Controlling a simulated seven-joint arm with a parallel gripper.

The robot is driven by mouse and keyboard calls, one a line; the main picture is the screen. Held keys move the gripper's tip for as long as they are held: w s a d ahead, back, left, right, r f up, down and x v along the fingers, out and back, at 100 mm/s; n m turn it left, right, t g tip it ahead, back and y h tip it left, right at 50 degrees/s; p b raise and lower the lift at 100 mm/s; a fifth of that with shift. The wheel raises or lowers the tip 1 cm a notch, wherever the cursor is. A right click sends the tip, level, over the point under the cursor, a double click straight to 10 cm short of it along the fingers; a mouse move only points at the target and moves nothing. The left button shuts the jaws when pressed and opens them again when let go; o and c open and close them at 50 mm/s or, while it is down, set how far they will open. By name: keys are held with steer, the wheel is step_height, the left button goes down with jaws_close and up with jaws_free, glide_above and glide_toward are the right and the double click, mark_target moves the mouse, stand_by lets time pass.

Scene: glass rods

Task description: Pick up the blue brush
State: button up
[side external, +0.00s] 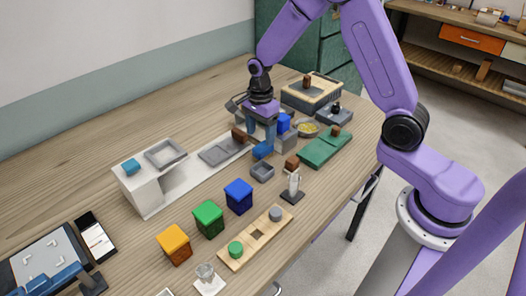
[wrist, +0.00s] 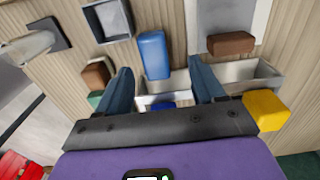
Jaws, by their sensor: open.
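A blue rounded block, which looks like the blue brush (side external: 262,149), lies on the table just under my gripper (side external: 261,143). In the wrist view the blue brush (wrist: 154,52) shows ahead of and between the fingers of my gripper (wrist: 160,70), with open space on both sides. My gripper is open, pointing down, and holds nothing. Bristles cannot be made out. A second blue block (side external: 283,122) stands behind the gripper at grey bins. Some blue also shows inside a bin beneath the gripper in the wrist view.
A brown block (wrist: 231,42) and a yellow block (wrist: 264,110) are close on the right in the wrist view. A small grey tray (side external: 262,172), a brown block (side external: 291,163) and a stand with an upright clear piece (side external: 292,190) are near the brush. Bins crowd the far side.

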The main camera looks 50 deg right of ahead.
mark_target(263, 145)
steer(key=shift+s+d+f, duration=0.1)
steer(key=shift+s+f, duration=0.1)
steer(key=shift+f, duration=1.15)
steer(key=shift+s+f, duration=0.2)
steer(key=shift+f, duration=1.15)
steer(key=c, duration=1.1)
